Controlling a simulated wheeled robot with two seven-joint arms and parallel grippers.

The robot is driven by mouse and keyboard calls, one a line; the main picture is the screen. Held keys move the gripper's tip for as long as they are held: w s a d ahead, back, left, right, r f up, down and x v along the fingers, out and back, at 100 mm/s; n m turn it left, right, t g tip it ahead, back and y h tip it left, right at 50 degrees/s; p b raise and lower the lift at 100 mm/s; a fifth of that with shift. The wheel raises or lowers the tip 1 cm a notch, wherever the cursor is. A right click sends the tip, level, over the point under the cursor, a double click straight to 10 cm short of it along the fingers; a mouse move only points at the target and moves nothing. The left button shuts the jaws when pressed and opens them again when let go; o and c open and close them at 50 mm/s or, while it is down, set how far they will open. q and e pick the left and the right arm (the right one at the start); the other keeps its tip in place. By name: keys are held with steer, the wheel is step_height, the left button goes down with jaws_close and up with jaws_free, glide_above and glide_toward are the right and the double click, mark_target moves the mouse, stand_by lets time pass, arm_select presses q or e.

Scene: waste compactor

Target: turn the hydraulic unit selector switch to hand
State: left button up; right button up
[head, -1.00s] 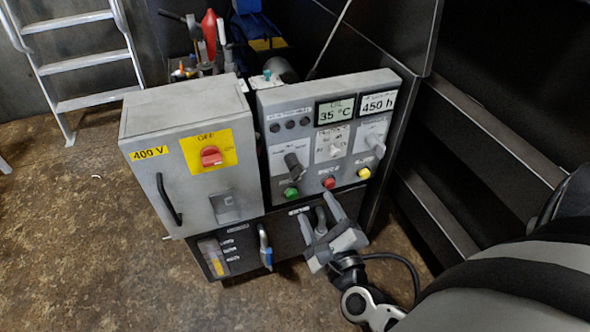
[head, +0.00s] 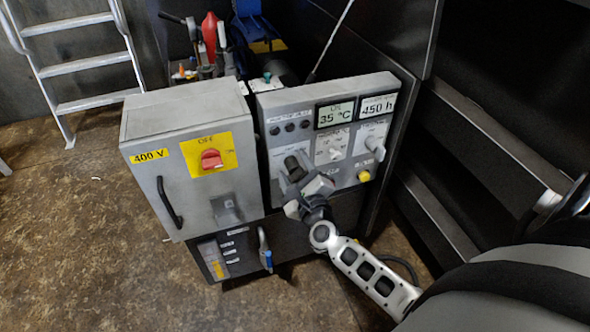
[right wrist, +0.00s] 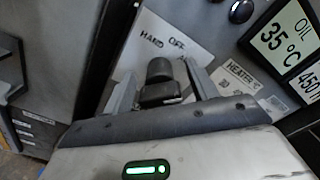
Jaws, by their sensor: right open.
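The hydraulic unit's panel (head: 277,105) stands in the middle of the head view. Its black selector switch (head: 293,161) is partly hidden by my right gripper (head: 292,177). In the right wrist view, the switch (right wrist: 160,72) sits between the two fingers of my right gripper (right wrist: 160,80), in front of a white label with HAND at left and OFF at the top. The fingers are open, one on each side of the knob; I cannot tell whether they touch it. My left gripper is not in view.
A grey cabinet (head: 145,115) with a red main switch (head: 211,159) on a yellow plate stands left of the panel. A yellow button (head: 364,176) and another grey knob (head: 375,146) are on the panel's right. A ladder (head: 80,57) stands at the back left.

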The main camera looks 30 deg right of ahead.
steer(key=c, duration=1)
